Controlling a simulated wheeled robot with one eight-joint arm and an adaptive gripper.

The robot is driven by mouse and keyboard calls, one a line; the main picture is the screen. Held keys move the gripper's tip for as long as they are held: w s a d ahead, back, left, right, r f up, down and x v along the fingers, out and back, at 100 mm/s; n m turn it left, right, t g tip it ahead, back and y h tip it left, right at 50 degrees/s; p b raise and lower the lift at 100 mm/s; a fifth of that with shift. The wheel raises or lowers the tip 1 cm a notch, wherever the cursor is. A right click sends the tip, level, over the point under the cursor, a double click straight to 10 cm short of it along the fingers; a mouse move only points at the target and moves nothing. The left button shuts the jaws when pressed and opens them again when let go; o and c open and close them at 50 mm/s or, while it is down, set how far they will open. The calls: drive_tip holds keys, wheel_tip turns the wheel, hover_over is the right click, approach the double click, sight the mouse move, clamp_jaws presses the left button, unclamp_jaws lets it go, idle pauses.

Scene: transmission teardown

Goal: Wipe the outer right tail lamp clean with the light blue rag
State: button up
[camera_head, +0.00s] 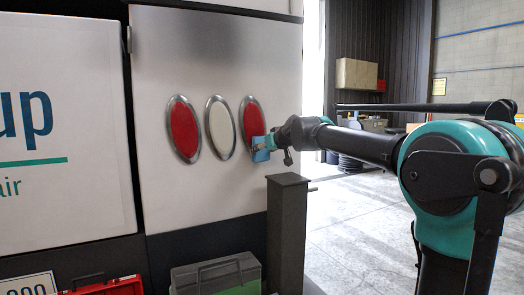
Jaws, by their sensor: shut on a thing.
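Three oval lamps with silver rims sit side by side on the white rear panel: a red one on the left (184,128), a white one in the middle (220,126), and the red outer right tail lamp (250,118). The light blue rag (261,150) is at the lower right part of the outer right lamp and covers part of it. My gripper (271,143) is shut on the rag, with the arm reaching in from the right. Whether the rag touches the lamp I cannot tell. The lamp's visible red face shows no clear dirt at this size.
A dark post (288,232) stands just below my gripper. The floor on the right (350,225) is mostly open.

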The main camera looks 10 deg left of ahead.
drive_tip(key=shift+s+d, duration=0.75)
drive_tip(key=shift+s, duration=0.35)
drive_tip(key=shift+s+d, duration=0.75)
drive_tip(key=shift+s, duration=0.3)
drive_tip(key=shift+s+d, duration=0.4)
drive_tip(key=shift+s, duration=0.25)
drive_tip(key=shift+s+d, duration=0.4)
drive_tip(key=shift+s, duration=0.2)
